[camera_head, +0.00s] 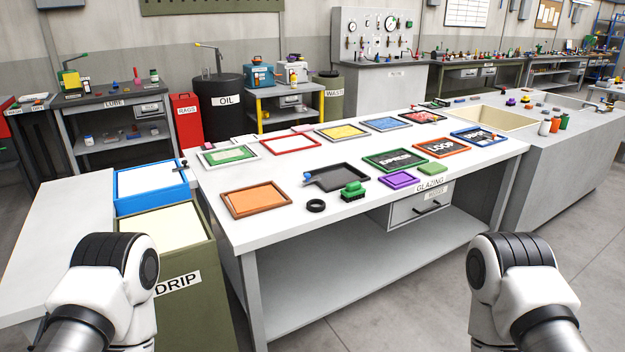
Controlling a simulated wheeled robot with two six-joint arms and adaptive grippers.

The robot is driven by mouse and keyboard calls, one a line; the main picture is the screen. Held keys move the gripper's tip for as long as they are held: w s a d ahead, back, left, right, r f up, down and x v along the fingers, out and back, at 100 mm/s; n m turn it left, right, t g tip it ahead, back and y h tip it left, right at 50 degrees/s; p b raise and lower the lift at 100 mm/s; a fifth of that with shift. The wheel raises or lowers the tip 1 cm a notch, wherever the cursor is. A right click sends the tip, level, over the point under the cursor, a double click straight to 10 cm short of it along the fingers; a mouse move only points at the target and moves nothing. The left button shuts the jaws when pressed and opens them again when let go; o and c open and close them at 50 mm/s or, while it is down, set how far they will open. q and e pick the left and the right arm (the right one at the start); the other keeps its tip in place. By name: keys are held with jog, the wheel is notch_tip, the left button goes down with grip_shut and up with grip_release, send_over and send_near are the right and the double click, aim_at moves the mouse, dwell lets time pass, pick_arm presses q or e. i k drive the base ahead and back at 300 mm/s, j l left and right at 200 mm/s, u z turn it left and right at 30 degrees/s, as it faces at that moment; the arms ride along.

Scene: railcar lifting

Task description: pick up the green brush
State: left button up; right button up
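A green brush (352,188) with dark bristles stands near the front edge of the white table (290,222). It is just in front of a black tray (341,178) and to the right of a black ring (316,205). Nothing covers it. My two arms show only as white and black links at the bottom left and bottom right, well short of the brush. Neither gripper is in view.
Several coloured framed trays cover the table, including an orange one (256,199) and a purple one (398,180). A drawer (418,208) hangs below the front edge. A DRIP bin (190,282) stands at left.

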aim_at(354, 190)
jog(key=i+j+z, duration=0.85)
jog(key=i+j, duration=0.2)
jog(key=j, duration=0.2)
